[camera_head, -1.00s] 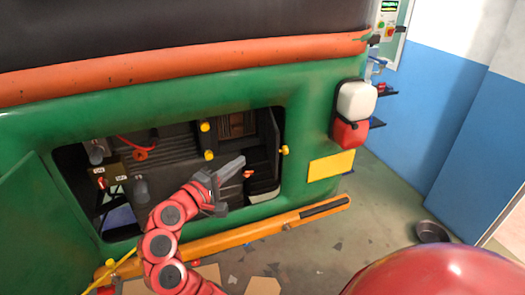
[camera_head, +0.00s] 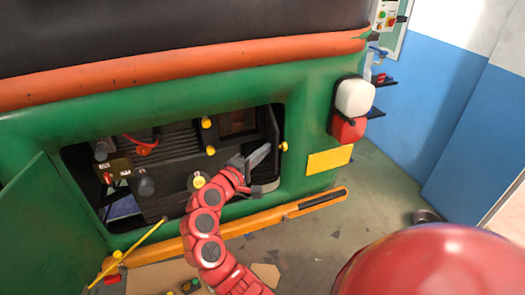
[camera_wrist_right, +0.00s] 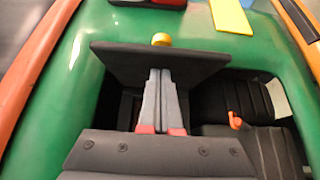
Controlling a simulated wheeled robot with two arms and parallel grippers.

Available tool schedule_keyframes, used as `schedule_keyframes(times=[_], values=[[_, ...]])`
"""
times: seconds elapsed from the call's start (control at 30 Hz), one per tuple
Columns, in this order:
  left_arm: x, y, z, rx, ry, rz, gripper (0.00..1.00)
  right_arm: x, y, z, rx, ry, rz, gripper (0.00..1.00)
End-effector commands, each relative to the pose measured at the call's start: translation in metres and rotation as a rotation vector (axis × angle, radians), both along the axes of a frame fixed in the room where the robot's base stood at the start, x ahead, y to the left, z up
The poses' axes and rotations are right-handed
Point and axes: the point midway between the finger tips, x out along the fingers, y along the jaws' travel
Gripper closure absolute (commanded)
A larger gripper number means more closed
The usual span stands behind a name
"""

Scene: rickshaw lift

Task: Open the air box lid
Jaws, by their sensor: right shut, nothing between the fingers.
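The air box seems to be the dark box inside the green body's opening, with a brownish slatted part (camera_head: 237,122) showing in it. A dark flap (camera_head: 272,132), apparently its lid, stands swung out at the right side of the opening, beside a yellow knob (camera_head: 284,146). In the wrist view the flap (camera_wrist_right: 120,62) spans the top, with the yellow knob (camera_wrist_right: 161,39) behind its edge. My right gripper (camera_head: 260,155) is shut and empty. Its fingertips (camera_wrist_right: 160,72) overlap the flap; contact is unclear. My left gripper is out of view.
An open green door (camera_head: 45,220) stands at the left, with a yellow rod (camera_head: 130,250) before it. An orange bar (camera_head: 290,210) runs below the opening. Yellow knobs (camera_head: 206,122) sit left of the slatted part. An orange knob (camera_wrist_right: 235,120) is right of my fingers.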

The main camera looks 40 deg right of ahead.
Motion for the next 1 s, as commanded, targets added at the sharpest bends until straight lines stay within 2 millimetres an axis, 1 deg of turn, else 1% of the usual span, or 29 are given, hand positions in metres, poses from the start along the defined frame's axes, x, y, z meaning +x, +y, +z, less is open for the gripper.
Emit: schedule_keyframes(times=[0.2,0.3,0.4,0.83,1.0], values=[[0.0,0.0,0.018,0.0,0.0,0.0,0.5,-0.011,-0.016,0.003,-0.004,0.002,0.087,1.0],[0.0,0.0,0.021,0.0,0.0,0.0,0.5,-0.017,-0.024,0.003,-0.003,0.002,0.12,1.0],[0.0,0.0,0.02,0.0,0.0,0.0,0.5,-0.022,-0.034,0.001,-0.005,0.001,0.125,1.0],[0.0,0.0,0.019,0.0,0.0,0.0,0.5,-0.022,-0.036,0.0,-0.001,0.002,0.127,1.0],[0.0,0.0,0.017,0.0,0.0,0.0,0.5,-0.017,-0.036,0.0,-0.001,0.001,0.126,1.0]])
